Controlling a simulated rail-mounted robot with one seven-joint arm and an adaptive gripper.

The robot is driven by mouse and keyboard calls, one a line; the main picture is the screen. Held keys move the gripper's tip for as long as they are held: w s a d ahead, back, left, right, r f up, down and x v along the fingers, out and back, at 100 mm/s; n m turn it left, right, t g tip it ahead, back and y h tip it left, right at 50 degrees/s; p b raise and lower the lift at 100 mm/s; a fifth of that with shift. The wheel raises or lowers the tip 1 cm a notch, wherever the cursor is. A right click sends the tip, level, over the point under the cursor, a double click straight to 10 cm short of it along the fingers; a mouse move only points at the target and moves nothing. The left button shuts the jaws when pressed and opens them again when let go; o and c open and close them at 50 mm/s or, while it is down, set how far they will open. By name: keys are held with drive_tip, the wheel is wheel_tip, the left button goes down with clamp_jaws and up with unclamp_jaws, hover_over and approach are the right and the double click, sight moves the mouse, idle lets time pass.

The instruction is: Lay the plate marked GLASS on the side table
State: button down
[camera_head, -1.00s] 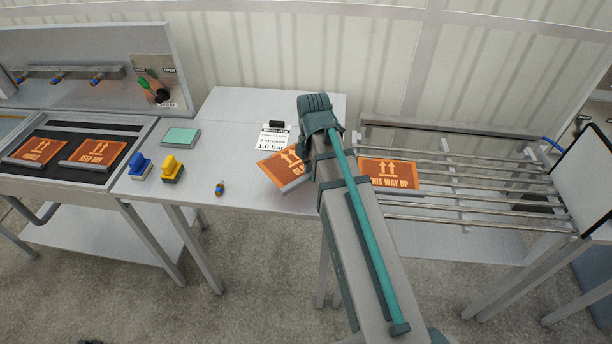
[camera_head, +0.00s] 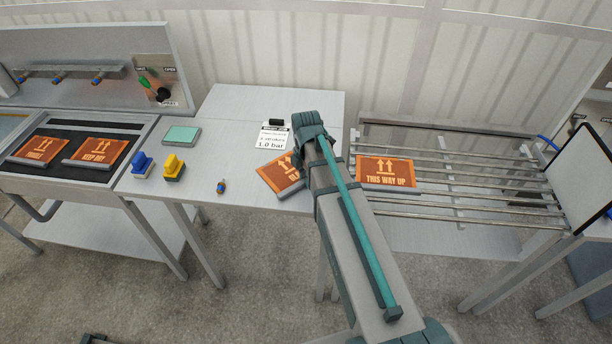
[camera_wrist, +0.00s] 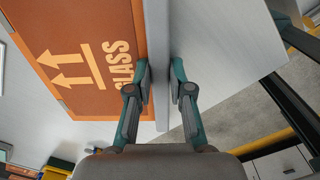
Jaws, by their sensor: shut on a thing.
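My gripper (camera_wrist: 160,75) is shut on this grey bar, one finger on each side. In the head view an orange plate (camera_head: 278,172) with arrows, apparently the same one, is at the front of the white side table (camera_head: 235,115), partly behind my arm. Its word and my fingertips are hidden there. I cannot tell whether it touches the table or hangs just above it.
A clipboard (camera_head: 273,135), a green pad (camera_head: 181,135), a blue-handled tool (camera_head: 143,165) and a yellow-handled tool (camera_head: 174,167) are on the table. A THIS WAY UP plate (camera_head: 385,172) lies on the rail rack (camera_head: 470,185) to the right. Two plates lie in the left tray (camera_head: 60,175).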

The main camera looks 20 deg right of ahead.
drive_tip(key=shift+f, duration=0.2)
drive_tip(key=c, duration=1.1)
unclamp_jaws()
drive_tip(key=shift+r, duration=0.1)
drive_tip(key=shift+o, duration=0.2)
drive_tip(key=shift+r, duration=0.2)
wheel_tip(320, 180, up, 12)
drive_tip(key=b, duration=0.3)
drive_tip(key=shift+f, duration=0.1)
